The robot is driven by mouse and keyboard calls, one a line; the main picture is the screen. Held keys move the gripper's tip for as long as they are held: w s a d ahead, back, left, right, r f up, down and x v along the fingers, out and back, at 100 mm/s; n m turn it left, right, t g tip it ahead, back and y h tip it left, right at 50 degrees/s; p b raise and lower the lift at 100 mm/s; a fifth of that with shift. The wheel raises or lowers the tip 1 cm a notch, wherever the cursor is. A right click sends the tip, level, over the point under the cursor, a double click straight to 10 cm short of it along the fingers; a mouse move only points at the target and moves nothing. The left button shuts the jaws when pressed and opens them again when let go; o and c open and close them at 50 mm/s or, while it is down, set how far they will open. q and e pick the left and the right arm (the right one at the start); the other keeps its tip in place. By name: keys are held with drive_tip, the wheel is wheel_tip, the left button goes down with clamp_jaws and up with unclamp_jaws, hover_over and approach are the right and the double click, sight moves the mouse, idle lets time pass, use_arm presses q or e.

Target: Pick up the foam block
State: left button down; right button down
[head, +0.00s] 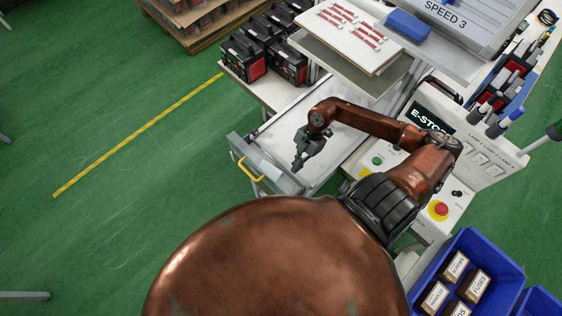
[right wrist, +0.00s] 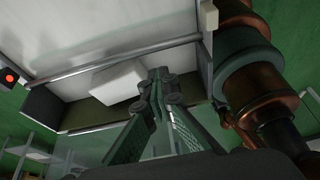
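A white block, which looks like the foam block (head: 264,169), lies at the front end of an open drawer (head: 310,180) with a yellow handle. In the right wrist view the white block (right wrist: 118,83) shows just left of my fingertips, apart from them. My right gripper (head: 298,164) points down over the drawer, to the right of the block in the head view. Its fingertips (right wrist: 161,80) come together with nothing between them. My left gripper is not in view.
The drawer's front wall and yellow handle (head: 250,170) stand close to the block. A white panel with red strips (head: 345,35) and a blue block (head: 408,26) lie above. A red emergency button (head: 438,209) and a blue bin (head: 440,265) are at the right.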

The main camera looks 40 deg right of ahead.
drive_tip(key=shift+s+d, duration=0.7)
drive_tip(key=shift+s, duration=0.15)
drive_tip(key=c, duration=2.7)
unclamp_jaws()
drive_tip(key=shift+c, duration=0.2)
drive_tip(key=o, duration=2.2)
